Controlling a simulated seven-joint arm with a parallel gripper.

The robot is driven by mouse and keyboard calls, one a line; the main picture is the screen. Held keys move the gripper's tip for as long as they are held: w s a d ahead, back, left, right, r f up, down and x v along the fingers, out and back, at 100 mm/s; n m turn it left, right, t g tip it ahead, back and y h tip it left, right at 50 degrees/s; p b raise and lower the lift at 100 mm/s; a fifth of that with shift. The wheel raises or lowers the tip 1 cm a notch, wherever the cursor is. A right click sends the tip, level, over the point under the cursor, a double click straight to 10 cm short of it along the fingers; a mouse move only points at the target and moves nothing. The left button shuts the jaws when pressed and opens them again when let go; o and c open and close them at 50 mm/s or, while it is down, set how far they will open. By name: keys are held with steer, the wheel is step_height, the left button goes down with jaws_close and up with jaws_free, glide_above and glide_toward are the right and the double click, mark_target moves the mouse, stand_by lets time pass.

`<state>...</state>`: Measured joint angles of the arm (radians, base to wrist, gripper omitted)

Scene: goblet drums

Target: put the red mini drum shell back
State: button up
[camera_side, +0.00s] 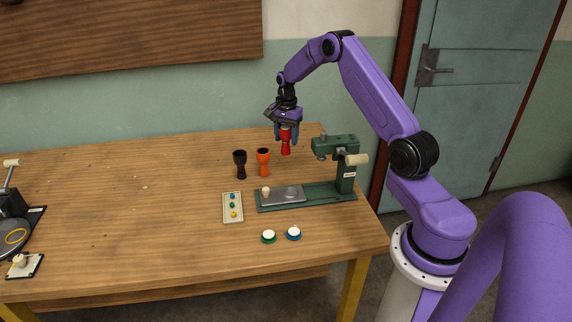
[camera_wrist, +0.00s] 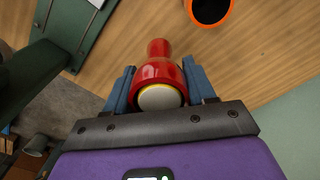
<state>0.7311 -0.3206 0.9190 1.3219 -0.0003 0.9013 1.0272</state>
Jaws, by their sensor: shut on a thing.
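The red mini drum shell (camera_side: 286,142) is a small goblet shape, held upright between the blue fingers of my gripper (camera_side: 286,132). My gripper is shut on its upper part. In the side view it shows at the back right of the wooden table, behind the green press; I cannot tell whether its foot touches the table. In the wrist view the red shell (camera_wrist: 158,72) sits between the fingers of my gripper (camera_wrist: 160,88), with a pale round top with a yellow rim facing the camera.
An orange goblet shell (camera_side: 263,160) and a black one (camera_side: 240,163) stand left of it. The green press (camera_side: 346,180), a tray with coloured pieces (camera_side: 233,217) and two round pieces, green (camera_side: 268,237) and blue (camera_side: 294,233), are nearer the front. The table's left middle is mostly clear.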

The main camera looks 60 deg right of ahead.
steer(key=shift+f, duration=4)
steer(key=shift+f, duration=0.1)
steer(key=o, duration=1.1)
